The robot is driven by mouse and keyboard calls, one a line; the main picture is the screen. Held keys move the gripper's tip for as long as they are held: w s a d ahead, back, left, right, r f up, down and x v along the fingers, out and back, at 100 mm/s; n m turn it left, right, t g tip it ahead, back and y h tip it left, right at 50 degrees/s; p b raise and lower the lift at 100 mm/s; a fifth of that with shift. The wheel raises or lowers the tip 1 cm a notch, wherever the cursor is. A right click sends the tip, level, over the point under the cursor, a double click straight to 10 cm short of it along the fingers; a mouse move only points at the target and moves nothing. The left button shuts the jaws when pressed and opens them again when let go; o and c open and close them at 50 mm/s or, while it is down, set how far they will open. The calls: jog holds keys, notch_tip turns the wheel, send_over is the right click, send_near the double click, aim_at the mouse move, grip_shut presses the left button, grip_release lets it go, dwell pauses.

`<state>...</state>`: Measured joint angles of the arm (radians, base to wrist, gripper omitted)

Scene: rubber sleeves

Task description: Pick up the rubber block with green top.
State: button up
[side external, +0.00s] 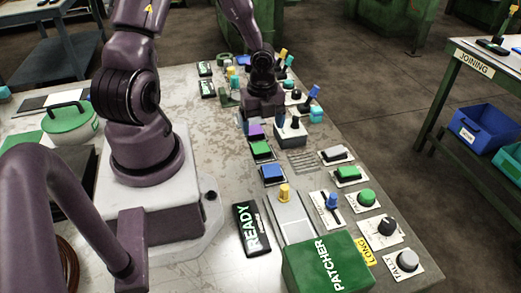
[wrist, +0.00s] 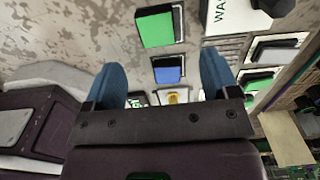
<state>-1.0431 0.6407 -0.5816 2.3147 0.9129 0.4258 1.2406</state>
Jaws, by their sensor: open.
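A block with a green top (side external: 262,149) sits on a small plate on the worktable, between a purple-topped block (side external: 255,131) and a blue-topped block (side external: 272,171). In the wrist view the green-topped block (wrist: 155,28) lies at the top centre, beyond my fingertips, and the blue-topped block (wrist: 168,70) shows between my fingers. My gripper (side external: 264,124) hangs just behind the green-topped block in the side view. Its blue fingers (wrist: 162,65) are spread apart with nothing between them that I can see held. My gripper is apart from the green-topped block.
A dark switch box (side external: 291,131) stands close to the right of my gripper. Other green buttons (side external: 347,172), a yellow knob (side external: 284,193) and a READY sign (side external: 253,229) stand nearer the camera. A green PATCHER box (side external: 328,265) is at the front. Bare table lies left of the block row.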

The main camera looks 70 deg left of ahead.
aim_at(261, 147)
jog(key=shift+s+f, duration=0.15)
jog(key=shift+f, duration=1.8)
jog(key=shift+s+f, duration=0.1)
jog(key=shift+f, duration=1.8)
jog(key=c, duration=1)
jog(key=shift+r, duration=0.1)
